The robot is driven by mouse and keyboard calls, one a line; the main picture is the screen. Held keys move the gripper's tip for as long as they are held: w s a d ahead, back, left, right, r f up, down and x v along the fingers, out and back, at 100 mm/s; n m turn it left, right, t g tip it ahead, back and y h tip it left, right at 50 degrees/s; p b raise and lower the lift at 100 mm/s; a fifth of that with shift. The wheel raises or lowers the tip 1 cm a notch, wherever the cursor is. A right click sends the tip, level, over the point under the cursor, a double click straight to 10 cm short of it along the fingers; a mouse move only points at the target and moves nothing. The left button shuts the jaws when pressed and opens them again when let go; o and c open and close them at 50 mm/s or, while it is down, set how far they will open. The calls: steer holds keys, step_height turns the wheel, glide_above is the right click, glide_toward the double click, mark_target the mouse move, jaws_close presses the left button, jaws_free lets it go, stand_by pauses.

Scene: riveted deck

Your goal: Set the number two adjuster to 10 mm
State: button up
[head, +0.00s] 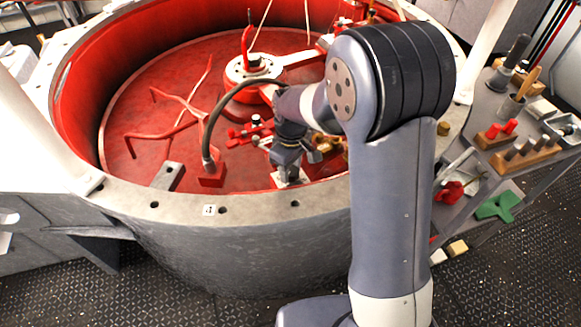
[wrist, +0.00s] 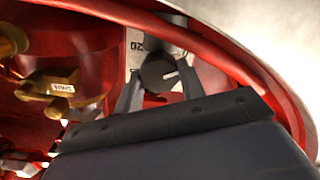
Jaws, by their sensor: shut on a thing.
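My gripper (head: 287,172) reaches over the near rim of the red basin, low by its inner wall. In the wrist view my gripper (wrist: 158,88) has one finger on each side of a round black knob (wrist: 158,72) and is shut on it. I cannot read a number naming this adjuster. In the head view my gripper mostly hides the knob.
The basin's grey rim (head: 150,207) surrounds the work area. A curved dark hose on a red block (head: 211,178) stands just left of my gripper. A brass part with a label (wrist: 55,88) is close by in the wrist view. A tool cart (head: 480,170) stands at right.

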steer(key=m, duration=0.5)
steer(key=shift+m, duration=0.4)
steer(key=m, duration=0.6)
steer(key=shift+d, duration=0.1)
steer(key=m, duration=1.1)
steer(key=shift+d+m+t, duration=0.1)
steer(key=shift+m+t, duration=0.2)
steer(key=o, duration=1)
steer(key=shift+s, duration=0.1)
